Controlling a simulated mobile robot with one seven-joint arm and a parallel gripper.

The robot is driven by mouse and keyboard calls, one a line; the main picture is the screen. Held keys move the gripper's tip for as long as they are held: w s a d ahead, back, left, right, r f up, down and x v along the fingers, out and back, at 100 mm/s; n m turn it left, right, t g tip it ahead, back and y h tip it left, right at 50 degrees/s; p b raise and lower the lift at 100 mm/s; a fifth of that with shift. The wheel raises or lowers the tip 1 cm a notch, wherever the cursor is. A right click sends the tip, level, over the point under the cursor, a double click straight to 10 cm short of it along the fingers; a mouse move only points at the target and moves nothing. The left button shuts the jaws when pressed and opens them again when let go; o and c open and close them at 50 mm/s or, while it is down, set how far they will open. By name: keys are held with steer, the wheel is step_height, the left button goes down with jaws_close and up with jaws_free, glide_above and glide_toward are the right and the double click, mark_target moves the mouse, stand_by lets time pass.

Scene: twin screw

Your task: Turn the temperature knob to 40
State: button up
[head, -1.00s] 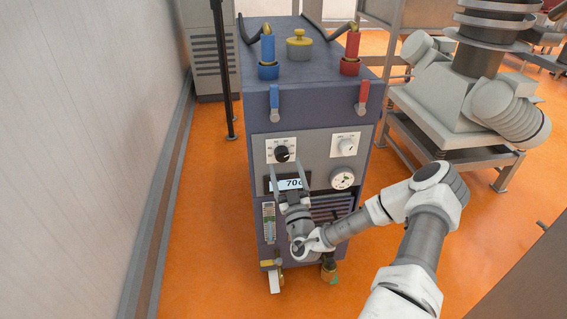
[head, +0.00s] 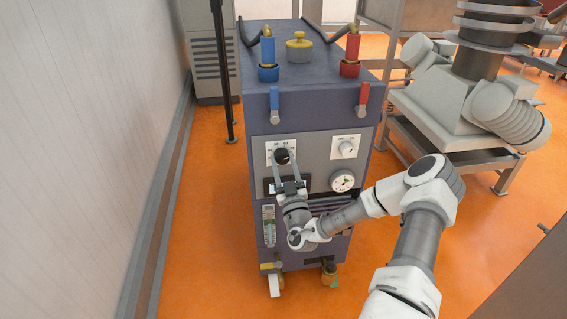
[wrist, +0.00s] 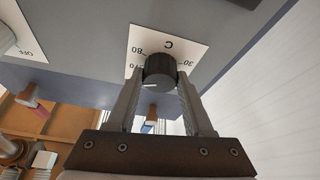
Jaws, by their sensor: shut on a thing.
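The black temperature knob (head: 282,156) sits on a white dial plate (head: 273,146) at the upper left of the blue unit's front panel. My gripper (head: 283,161) reaches up from below and has its two fingers on either side of the knob. In the wrist view my gripper (wrist: 160,80) is shut on the black knob (wrist: 160,70), and numbers such as 80, 70 and 30 show upside down around it. The display (head: 268,187) below the knob is mostly covered by my gripper, so its reading is hidden.
A second white knob (head: 346,148) and a round gauge (head: 342,180) are to the right on the panel. Blue (head: 274,102) and red (head: 362,98) valve handles are above. A wall (head: 100,150) stands to the left, with orange floor between.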

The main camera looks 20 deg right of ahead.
jaws_close()
